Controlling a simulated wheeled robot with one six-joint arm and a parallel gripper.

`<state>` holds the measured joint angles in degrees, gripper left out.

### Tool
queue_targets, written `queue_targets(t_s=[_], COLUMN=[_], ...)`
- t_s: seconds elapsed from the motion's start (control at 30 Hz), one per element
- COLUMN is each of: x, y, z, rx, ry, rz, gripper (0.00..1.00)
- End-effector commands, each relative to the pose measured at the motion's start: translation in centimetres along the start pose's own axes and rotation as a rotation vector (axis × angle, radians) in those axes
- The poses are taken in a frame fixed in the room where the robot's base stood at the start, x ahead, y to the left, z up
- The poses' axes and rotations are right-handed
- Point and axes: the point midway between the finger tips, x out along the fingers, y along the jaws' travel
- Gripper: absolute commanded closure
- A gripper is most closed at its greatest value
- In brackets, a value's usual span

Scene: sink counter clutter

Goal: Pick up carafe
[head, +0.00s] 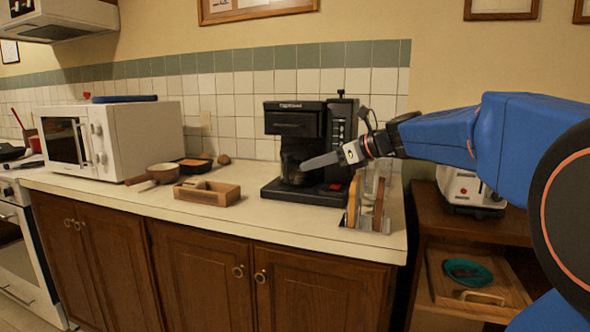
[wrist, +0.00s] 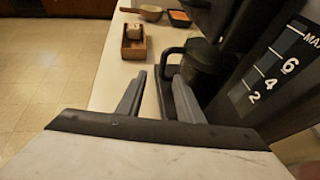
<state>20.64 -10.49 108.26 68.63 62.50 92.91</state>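The dark glass carafe (head: 292,169) sits on the base of the black coffee maker (head: 295,124), under its brew head. In the wrist view the carafe (wrist: 203,66) stands just beyond my fingers, with its black handle (wrist: 170,59) towards the left. My gripper (head: 309,165) reaches in from the right in the head view and covers part of the carafe. In the wrist view my gripper (wrist: 157,80) is open, with a clear gap between its two fingers. The handle shows ahead of that gap. I cannot tell whether a finger touches it.
A wooden box (head: 207,192), a pan (head: 162,172) and an orange-filled tray (head: 195,164) lie left of the coffee maker. A white microwave (head: 139,138) stands further left. A rack with boards (head: 378,205) stands at the counter's right end. The front counter strip is clear.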

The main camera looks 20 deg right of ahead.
Motion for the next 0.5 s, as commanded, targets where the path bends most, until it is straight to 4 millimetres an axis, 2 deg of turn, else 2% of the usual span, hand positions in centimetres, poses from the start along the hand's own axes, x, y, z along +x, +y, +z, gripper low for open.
queue_targets(t_s=[0.3,0.5], x=[5.5,8.3], y=[0.1,0.0], z=[0.0,0.0], rx=[0.0,0.0], ry=[0.001,0.0], rz=[0.004,0.001], gripper=[0.67,0.67])
